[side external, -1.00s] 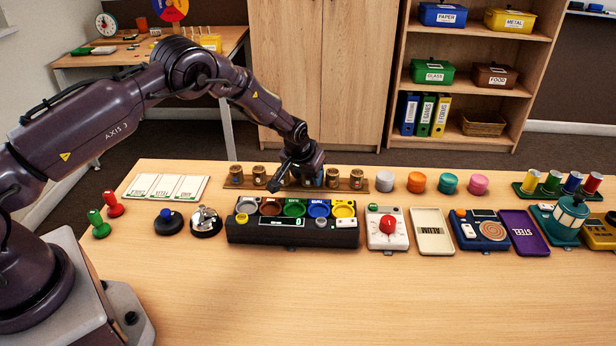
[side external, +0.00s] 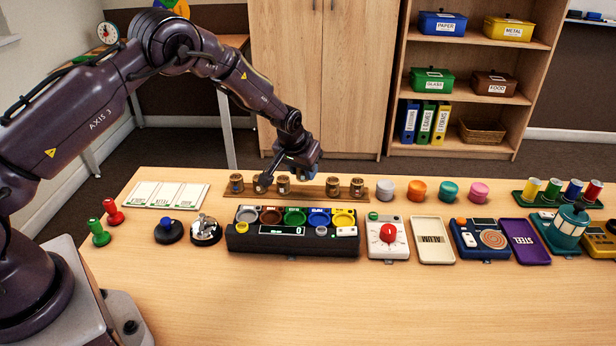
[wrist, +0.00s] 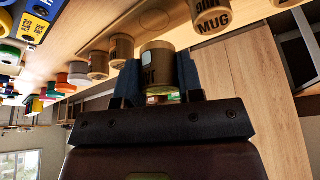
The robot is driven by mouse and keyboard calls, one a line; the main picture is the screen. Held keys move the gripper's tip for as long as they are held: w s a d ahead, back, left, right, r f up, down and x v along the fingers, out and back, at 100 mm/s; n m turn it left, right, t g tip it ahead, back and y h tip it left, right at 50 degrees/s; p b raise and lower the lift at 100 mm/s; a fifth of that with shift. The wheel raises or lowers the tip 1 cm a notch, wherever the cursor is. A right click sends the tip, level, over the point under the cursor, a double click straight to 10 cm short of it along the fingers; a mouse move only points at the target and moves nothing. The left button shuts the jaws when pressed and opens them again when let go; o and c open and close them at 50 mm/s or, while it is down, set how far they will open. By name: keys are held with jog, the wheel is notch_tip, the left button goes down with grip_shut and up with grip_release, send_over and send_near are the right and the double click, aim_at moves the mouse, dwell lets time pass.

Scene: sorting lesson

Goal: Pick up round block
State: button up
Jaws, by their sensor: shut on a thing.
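Several brown round blocks with pale labels stand in a row on a wooden strip (side external: 318,195) at the table's back, such as one at the left end (side external: 237,184) and one at the right end (side external: 357,188). My gripper (wrist: 158,74) is shut on a brown round block (wrist: 158,55), with one blue finger on each side. The block is clear of the strip, beside an empty round mark. In the side view my gripper (side external: 300,162) hangs above a gap in the row, and its fingers and the held block are mostly hidden. A block marked MUG (wrist: 211,18) stands near it.
A dark sorting console (side external: 292,243) with coloured round trays stands just in front of the strip. A dial box (side external: 387,238) is to its right. Coloured round pieces, such as an orange one (side external: 416,191), stand right of the strip. The front table (side external: 320,300) is bare.

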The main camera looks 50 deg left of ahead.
aim_at(298, 170)
jog(key=s+r, duration=0.2)
jog(key=r, duration=0.1)
jog(key=s+r, duration=0.1)
jog(key=shift+s+d+r, duration=0.15)
jog(key=shift+d, duration=0.15)
jog(key=s+d+r, duration=0.1)
jog(key=s+r, duration=0.2)
jog(key=s, duration=0.5)
jog(key=shift+s+r, duration=0.3)
jog(key=shift+s, duration=0.05)
jog(key=shift+d, duration=0.1)
jog(key=d+f, duration=0.1)
jog(key=d, duration=0.1)
jog(key=w+d+f, duration=0.1)
jog(key=d, duration=0.1)
jog(key=d+f, duration=0.1)
jog(key=d, duration=0.1)
jog(key=shift+w+d+f, duration=0.25)
jog(key=shift+w+d, duration=0.05)
jog(key=shift+w, duration=0.1)
jog(key=shift+w+d+f+n+y, duration=0.1)
jog(key=shift+w+n+y, duration=0.2)
jog(key=shift+n, duration=0.4)
jog(key=shift+w+a+r+n+g+y, duration=0.1)
jog(key=shift+w+a+n+g+y, duration=0.1)
jog(key=shift+n, duration=0.4)
jog(key=shift+w+a+r+n+g+y, duration=0.1)
jog(key=shift+a+n+y, duration=0.1)
jog(key=shift+n, duration=0.8)
jog(key=shift+f, duration=2.9)
